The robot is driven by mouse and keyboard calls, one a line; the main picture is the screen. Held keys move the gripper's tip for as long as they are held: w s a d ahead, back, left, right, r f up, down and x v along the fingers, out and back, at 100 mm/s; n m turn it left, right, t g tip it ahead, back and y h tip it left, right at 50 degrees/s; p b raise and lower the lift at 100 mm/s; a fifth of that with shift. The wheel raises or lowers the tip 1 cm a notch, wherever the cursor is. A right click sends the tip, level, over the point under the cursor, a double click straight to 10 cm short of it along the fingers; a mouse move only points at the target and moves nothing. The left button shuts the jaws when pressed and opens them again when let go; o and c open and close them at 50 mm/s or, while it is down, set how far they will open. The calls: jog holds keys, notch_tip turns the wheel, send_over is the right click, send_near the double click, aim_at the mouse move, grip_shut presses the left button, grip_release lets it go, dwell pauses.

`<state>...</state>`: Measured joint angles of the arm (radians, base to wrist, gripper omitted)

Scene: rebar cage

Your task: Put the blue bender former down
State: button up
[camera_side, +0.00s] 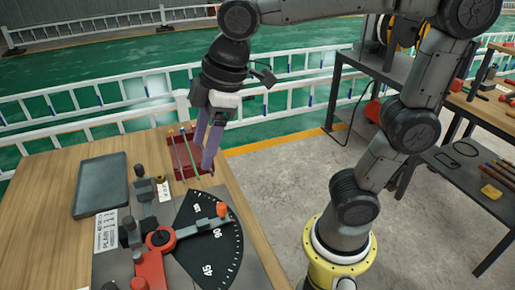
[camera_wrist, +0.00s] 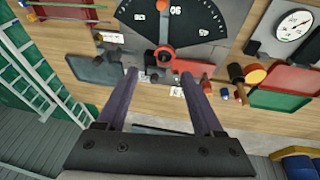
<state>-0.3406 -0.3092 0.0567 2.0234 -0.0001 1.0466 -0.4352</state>
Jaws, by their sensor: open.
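My gripper (camera_side: 204,158) has its two long purple fingers spread apart near the right edge of the wooden table, by the red tray. In the wrist view my gripper (camera_wrist: 159,76) shows a wide gap with nothing held between the fingers. The bender (camera_side: 160,238) has a black angle dial, a grey arm and a red lever; it also shows in the wrist view (camera_wrist: 172,22). I cannot make out the blue bender former for certain. A small blue piece (camera_wrist: 225,93) lies on the table in the wrist view, too small to identify.
A red tray (camera_side: 177,172) holds thin rods close to my fingers. A dark flat tray (camera_side: 101,184) lies at the left. Small dark posts (camera_side: 144,189) stand near the bender. A round gauge (camera_wrist: 292,28) shows in the wrist view. Bare wood is free at the table's far left.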

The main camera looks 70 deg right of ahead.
jog(key=s+d+f+m+t+h, duration=0.1)
jog(key=s+d+f+m+t, duration=0.1)
jog(key=s+d+f+m, duration=0.3)
jog(key=s+d+m, duration=0.3)
jog(key=s+d, duration=0.1)
jog(key=s, duration=0.1)
jog(key=shift+s+d+m, duration=0.25)
jog(key=shift+s+m, duration=0.05)
jog(key=shift+m, duration=0.1)
jog(key=shift+f, duration=0.1)
jog(key=o, duration=0.5)
